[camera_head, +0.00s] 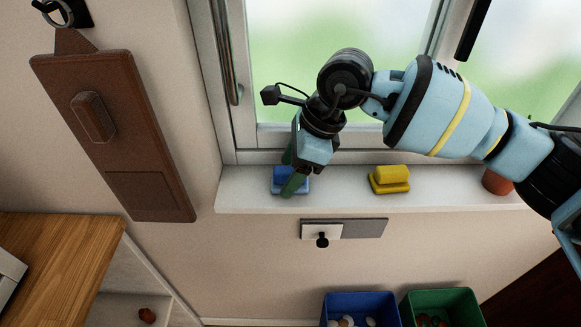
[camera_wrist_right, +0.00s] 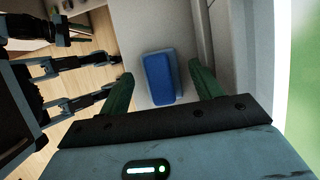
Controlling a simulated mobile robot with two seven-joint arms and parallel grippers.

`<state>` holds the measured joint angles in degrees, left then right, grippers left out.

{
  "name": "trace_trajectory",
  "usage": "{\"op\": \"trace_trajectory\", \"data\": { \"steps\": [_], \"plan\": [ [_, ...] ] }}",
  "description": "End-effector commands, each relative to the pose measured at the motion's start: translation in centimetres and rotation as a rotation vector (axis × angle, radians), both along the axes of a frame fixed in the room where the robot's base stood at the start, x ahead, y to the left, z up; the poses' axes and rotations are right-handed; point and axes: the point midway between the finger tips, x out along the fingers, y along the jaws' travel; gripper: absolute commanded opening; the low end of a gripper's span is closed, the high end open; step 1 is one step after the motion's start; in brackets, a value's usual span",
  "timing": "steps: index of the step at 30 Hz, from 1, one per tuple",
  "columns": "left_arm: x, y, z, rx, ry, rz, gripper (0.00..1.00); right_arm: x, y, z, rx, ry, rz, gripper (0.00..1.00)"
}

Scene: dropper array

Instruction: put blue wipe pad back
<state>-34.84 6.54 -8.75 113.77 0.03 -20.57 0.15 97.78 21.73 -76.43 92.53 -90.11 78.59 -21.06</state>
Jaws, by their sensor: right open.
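The blue wipe pad (camera_head: 280,182) sits on the white window sill, partly hidden behind my right gripper. My right gripper (camera_head: 291,172) comes in from the right and points down at the pad, with its green fingers spread. In the right wrist view the blue pad (camera_wrist_right: 161,80) shows between the open fingers of my right gripper (camera_wrist_right: 161,72), with gaps at both sides. The fingers are not closed on it. A yellow wipe pad (camera_head: 389,179) sits further right on the sill.
The sill (camera_head: 340,187) is clear between the two pads. A reddish pot (camera_head: 495,182) stands at its right. The window handle (camera_head: 231,50) is at the left. Below are a wall plate with a black knob (camera_head: 322,240), a blue bin (camera_head: 360,297) and a green bin (camera_head: 441,297).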

Motion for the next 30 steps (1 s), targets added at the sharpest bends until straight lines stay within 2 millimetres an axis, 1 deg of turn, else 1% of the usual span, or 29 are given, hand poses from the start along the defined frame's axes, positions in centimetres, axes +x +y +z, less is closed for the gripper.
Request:
{"op": "trace_trajectory", "data": {
  "steps": [5, 12, 18, 24, 30],
  "plan": [
    [-0.1, 0.0, -0.1, 0.001, 0.003, 0.000, 0.36, 0.1, -1.0, 2.4, 0.002, -0.004, -0.002, 0.64],
    [-0.3, 0.0, -0.4, 0.000, 0.008, 0.000, 0.36, 0.1, -3.0, 6.8, 0.001, -0.002, -0.002, 0.64],
    [-0.4, 0.0, -0.5, 0.000, 0.011, 0.000, 0.36, 0.1, -4.1, 9.6, 0.001, -0.001, -0.001, 0.64],
    [-0.4, 0.0, -0.5, -0.001, 0.011, 0.000, 0.36, 0.0, -4.6, 10.8, 0.001, 0.000, 0.000, 0.64],
    [-0.4, 0.0, -0.5, -0.001, 0.010, 0.000, 0.36, 0.0, -4.7, 10.9, 0.000, 0.000, 0.000, 0.64]
  ]
}}
